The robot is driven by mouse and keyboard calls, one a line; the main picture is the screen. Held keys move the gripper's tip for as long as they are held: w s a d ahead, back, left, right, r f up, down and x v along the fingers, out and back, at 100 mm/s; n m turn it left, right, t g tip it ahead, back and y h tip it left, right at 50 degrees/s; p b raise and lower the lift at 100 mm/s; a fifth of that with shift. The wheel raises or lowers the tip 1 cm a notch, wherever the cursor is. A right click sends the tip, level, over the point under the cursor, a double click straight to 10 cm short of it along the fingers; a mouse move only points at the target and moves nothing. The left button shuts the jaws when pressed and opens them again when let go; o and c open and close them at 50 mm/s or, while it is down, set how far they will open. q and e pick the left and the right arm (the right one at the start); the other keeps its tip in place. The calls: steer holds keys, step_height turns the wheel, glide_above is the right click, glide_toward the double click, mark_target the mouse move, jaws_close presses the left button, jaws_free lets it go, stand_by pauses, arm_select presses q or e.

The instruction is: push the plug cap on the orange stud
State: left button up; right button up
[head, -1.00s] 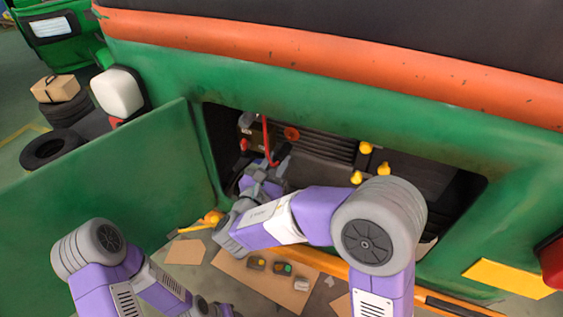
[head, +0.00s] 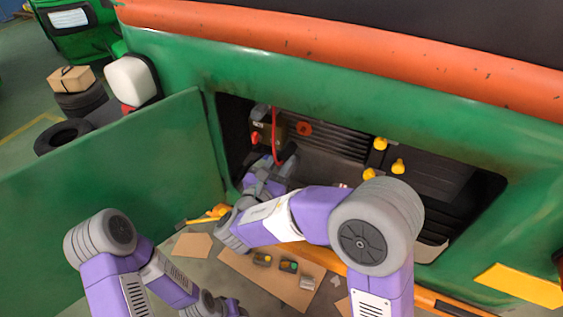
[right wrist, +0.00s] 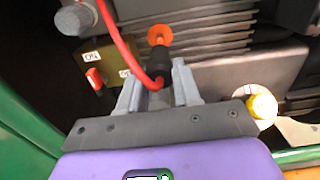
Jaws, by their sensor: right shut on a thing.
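The orange stud (head: 304,129) sits on the dark engine block inside the open bay; it also shows in the right wrist view (right wrist: 160,35). My right gripper (right wrist: 158,97) is shut on the black plug cap (right wrist: 159,68), which has a red cable (right wrist: 118,40). In the right wrist view the cap points up at the stud, close below it; I cannot tell whether they touch. In the head view my right gripper (head: 268,178) is inside the bay, below and left of the stud, and the cap is hard to make out. My left arm shows at lower left, its gripper outside the picture.
A box with a red switch (right wrist: 93,78) stands left of the cap. Yellow caps (head: 380,144) sit to the right. The green door (head: 120,160) stands open at left, and the bay's rim surrounds my right arm. Cardboard with small parts (head: 275,280) lies below.

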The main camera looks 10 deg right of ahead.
mark_target(293, 145)
steer(key=shift+p+x, duration=0.3)
steer(key=shift+x, duration=3.25)
stand_by(2.0)
steer(key=o, duration=1)
steer(key=shift+o, duration=0.2)
steer(key=shift+c, duration=0.6)
steer(key=shift+s, duration=0.1)
steer(key=shift+b+v, duration=0.35)
steer(key=shift+v, duration=3.6)
